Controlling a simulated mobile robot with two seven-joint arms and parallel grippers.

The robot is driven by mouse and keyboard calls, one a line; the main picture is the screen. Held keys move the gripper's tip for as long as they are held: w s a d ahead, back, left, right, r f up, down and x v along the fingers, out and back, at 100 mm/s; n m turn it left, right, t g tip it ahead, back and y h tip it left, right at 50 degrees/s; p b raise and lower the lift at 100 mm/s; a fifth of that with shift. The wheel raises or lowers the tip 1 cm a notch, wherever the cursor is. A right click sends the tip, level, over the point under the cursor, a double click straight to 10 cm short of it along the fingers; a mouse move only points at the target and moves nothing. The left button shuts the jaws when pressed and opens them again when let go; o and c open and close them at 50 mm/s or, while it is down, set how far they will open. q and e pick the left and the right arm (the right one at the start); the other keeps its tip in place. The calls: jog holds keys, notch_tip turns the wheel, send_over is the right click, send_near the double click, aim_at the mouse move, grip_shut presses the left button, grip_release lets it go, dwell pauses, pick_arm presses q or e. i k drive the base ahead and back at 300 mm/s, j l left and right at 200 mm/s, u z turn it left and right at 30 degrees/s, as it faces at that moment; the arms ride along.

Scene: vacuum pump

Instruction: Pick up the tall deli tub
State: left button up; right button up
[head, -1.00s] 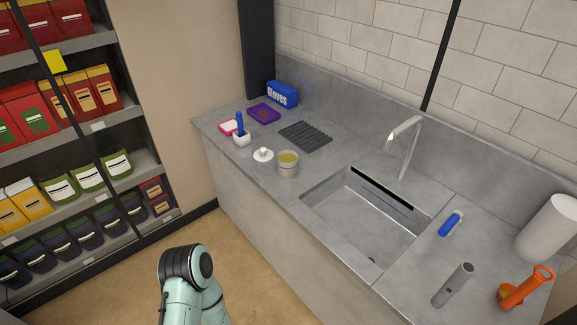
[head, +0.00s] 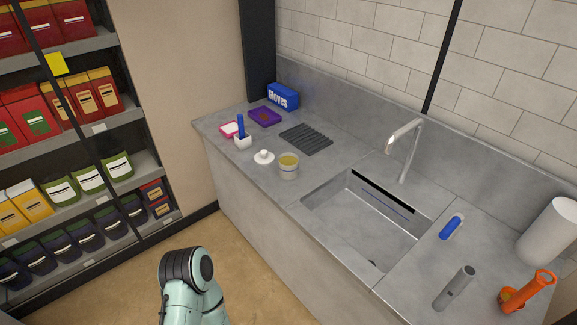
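A tall, pale round tub (head: 288,168) with yellowish contents stands upright on the grey counter, just left of the sink; it looks like the deli tub. A white lid-like disc with a knob (head: 264,157) lies beside it on the left. Part of my arm shows at the bottom of the head view, over the floor in front of the counter and well apart from the tub. Neither of my grippers is in view.
Behind the tub are a ribbed dark mat (head: 306,138), a purple tray (head: 265,116), a blue gloves box (head: 283,96) and a white holder with a blue handle (head: 242,138). The sink (head: 365,220) is to the right. A stocked shelf (head: 75,215) stands left.

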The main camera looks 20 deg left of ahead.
aim_at(287, 162)
jog(key=i+j, duration=0.15)
jog(key=j, duration=0.25)
jog(key=i+j, duration=0.1)
jog(key=j, duration=0.3)
jog(key=i+j+z, duration=0.1)
jog(key=j, duration=0.25)
jog(key=i+j, duration=0.1)
jog(key=j, duration=0.25)
jog(key=i+j+z, duration=0.15)
jog(key=j, duration=0.2)
jog(key=k, duration=0.05)
